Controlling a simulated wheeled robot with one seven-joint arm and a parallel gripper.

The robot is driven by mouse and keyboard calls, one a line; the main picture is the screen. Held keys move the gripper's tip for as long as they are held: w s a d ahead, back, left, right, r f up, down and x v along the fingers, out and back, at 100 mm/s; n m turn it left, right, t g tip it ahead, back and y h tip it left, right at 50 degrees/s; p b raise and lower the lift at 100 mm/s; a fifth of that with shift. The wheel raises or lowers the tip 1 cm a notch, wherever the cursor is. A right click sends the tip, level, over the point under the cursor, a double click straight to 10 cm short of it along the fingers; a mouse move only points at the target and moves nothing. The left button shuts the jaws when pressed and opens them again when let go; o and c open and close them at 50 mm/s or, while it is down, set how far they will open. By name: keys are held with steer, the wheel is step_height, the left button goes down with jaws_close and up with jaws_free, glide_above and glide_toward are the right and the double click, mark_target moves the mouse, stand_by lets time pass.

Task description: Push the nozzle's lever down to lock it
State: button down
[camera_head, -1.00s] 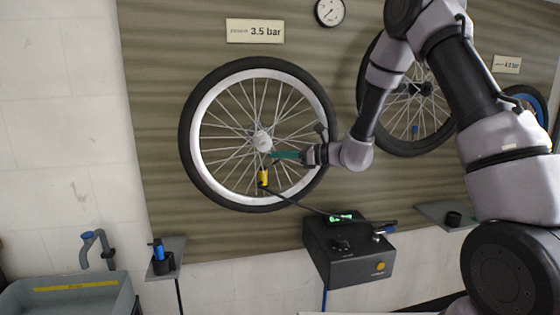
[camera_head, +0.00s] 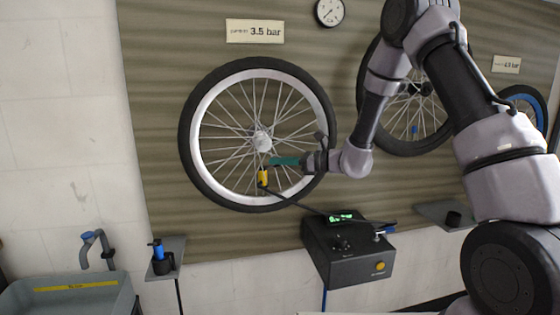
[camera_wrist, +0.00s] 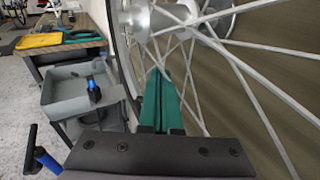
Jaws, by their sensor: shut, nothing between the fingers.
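The yellow nozzle (camera_head: 263,178) sits at the lower part of the white-rimmed wheel (camera_head: 208,100), with a black hose running from it to the right. A small dark piece, perhaps its lever, shows at its top; its exact pose is too small to tell. My gripper (camera_head: 272,161) has teal fingers, shut and empty, pointing left just above and right of the nozzle, in front of the spokes. In the wrist view my teal fingers (camera_wrist: 160,92) lie together among the spokes below the hub. The nozzle is not visible in the wrist view. I cannot tell whether the fingers touch it.
A dark pump box (camera_head: 350,258) with a green display stands below right. A small shelf (camera_head: 168,252) holds a blue-and-black bottle. A grey sink (camera_head: 75,295) is at lower left. A second wheel (camera_head: 412,150) hangs behind my arm.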

steer(key=shift+a+f, duration=0.1)
steer(key=shift+f, duration=1.3)
steer(key=v, duration=0.9)
